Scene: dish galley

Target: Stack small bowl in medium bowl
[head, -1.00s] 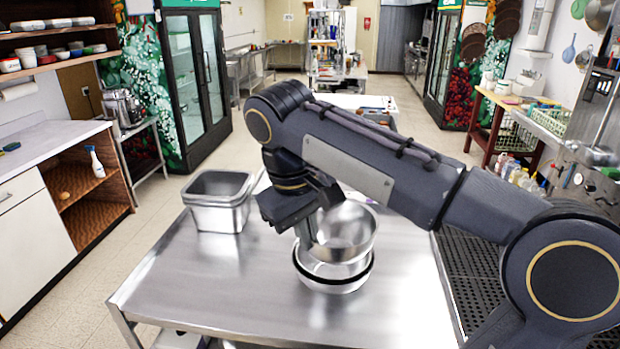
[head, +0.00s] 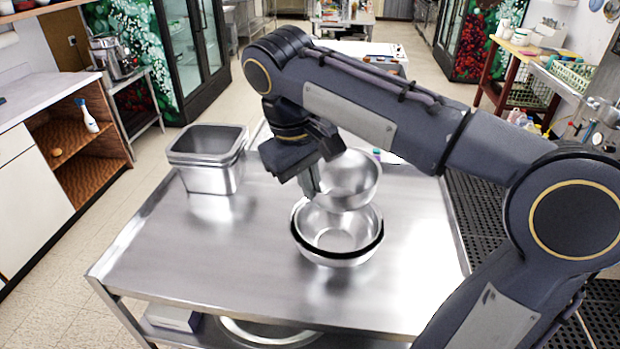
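The small bowl (head: 352,182), shiny steel, hangs tilted in my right gripper (head: 313,183), which is shut on its left rim. It is above and slightly behind the medium bowl (head: 335,229), a wider steel bowl standing upright on the steel table. A dark band runs around just below the medium bowl's rim; I cannot tell if this is a second bowl nested under it. The small bowl's lower edge overlaps the medium bowl's far rim in the picture, and I see no clear contact. My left gripper is not in view.
Nested rectangular steel pans (head: 208,158) stand at the table's back left. The table (head: 230,265) is clear in front and to the left of the bowls. A large round steel item (head: 268,334) lies on the shelf below. My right arm crosses the table's right side.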

